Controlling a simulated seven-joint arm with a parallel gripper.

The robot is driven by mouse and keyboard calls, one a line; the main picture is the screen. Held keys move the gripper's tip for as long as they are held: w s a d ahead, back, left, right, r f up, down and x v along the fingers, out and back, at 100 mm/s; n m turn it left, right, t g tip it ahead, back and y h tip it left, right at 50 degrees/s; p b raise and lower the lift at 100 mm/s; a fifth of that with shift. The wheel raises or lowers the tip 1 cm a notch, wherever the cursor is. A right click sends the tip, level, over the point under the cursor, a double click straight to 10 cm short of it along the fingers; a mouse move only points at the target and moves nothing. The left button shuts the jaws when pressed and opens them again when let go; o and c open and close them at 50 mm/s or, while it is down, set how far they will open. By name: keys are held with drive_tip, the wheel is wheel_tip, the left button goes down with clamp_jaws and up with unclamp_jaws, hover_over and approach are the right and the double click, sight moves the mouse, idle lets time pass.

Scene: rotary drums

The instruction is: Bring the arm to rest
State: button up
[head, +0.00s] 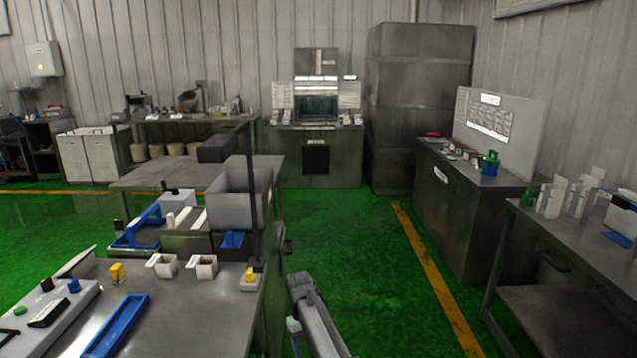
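My arm (322,325) shows at the bottom centre as a grey link with a darker end, over the green floor just right of the near workbench. A small pale part hangs at its left side, and I cannot make out whether it is my gripper. No fingertips can be told apart, and nothing is clearly held. The arm appears apart from the bench edge, though the gap is narrow.
The near workbench (185,320) holds a blue tray (115,326), a control box (45,310), small white cups (203,266), a grey hopper (238,205) and a dark post. Benches (570,250) line the right. Green floor (375,290) is clear between.

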drive_tip(key=s+d+f+m+g, duration=0.1)
drive_tip(key=s+d+f, duration=0.5)
drive_tip(key=s+f, duration=0.4)
drive_tip(key=s+d+f+m+g, duration=0.1)
drive_tip(key=s+d+f, duration=0.7)
drive_tip(key=f, duration=0.4)
drive_tip(key=s+d+f+m, duration=0.1)
drive_tip(key=s+d+f, duration=0.1)
drive_tip(key=s, duration=0.7)
drive_tip(key=s+d+f+m+g+y, duration=0.1)
drive_tip(key=s+f, duration=0.3)
drive_tip(key=s, duration=0.5)
drive_tip(key=s+d+f+m, duration=0.1)
drive_tip(key=s+d+f, duration=0.2)
drive_tip(key=s, duration=0.6)
drive_tip(key=shift+s+f+g, duration=0.3)
drive_tip(key=shift+f+g, duration=0.05)
drive_tip(key=shift+g, duration=0.05)
